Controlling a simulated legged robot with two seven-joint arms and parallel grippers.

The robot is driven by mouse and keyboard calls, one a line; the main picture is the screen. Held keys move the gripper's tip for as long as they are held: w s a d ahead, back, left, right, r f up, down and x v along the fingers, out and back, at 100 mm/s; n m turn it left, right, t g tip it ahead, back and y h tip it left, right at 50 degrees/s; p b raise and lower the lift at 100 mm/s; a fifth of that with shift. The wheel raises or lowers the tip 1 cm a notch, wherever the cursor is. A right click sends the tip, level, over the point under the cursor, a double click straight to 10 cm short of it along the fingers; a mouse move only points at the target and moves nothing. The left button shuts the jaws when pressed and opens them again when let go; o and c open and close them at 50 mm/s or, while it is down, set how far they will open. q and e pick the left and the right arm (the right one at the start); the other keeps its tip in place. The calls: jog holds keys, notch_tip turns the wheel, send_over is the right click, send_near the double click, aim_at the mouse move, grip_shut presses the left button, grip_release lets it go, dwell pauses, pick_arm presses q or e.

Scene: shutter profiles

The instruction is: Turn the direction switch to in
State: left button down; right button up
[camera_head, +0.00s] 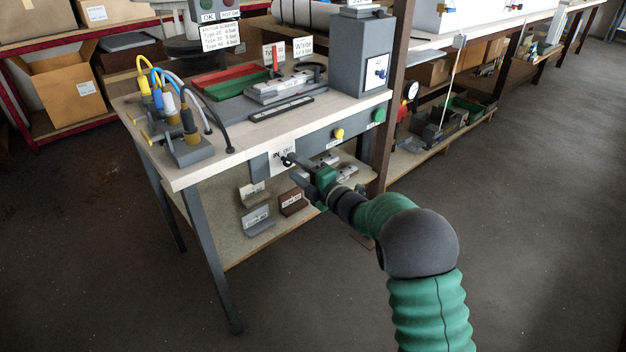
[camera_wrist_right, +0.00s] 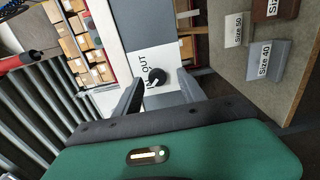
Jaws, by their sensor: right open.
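The direction switch (camera_wrist_right: 157,76) is a round black knob with a pale mark, on a white plate (camera_wrist_right: 165,60) lettered OUT; the rest of the lettering is partly hidden. In the head view the plate (camera_head: 281,166) is on the front of the workbench, with the knob partly covered by my gripper. My right gripper (camera_head: 291,164) is open in front of the switch. In the wrist view its two dark fingers (camera_wrist_right: 163,86) stand on either side of the knob, with a gap at each side. I cannot tell the knob's exact setting. My left gripper is out of view.
A yellow button (camera_head: 338,133) and a green button (camera_head: 379,115) are to the right on the bench front. Labelled size blocks (camera_head: 256,219) lie on the shelf below. Hoses with coloured ends (camera_head: 170,110) stand on the bench's left corner. A brown post (camera_head: 388,120) rises at right.

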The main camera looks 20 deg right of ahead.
jog(key=p+v, duration=0.4)
jog(key=v, duration=1.1)
jog(key=shift+s, duration=0.3)
jog(key=shift+d, duration=0.15)
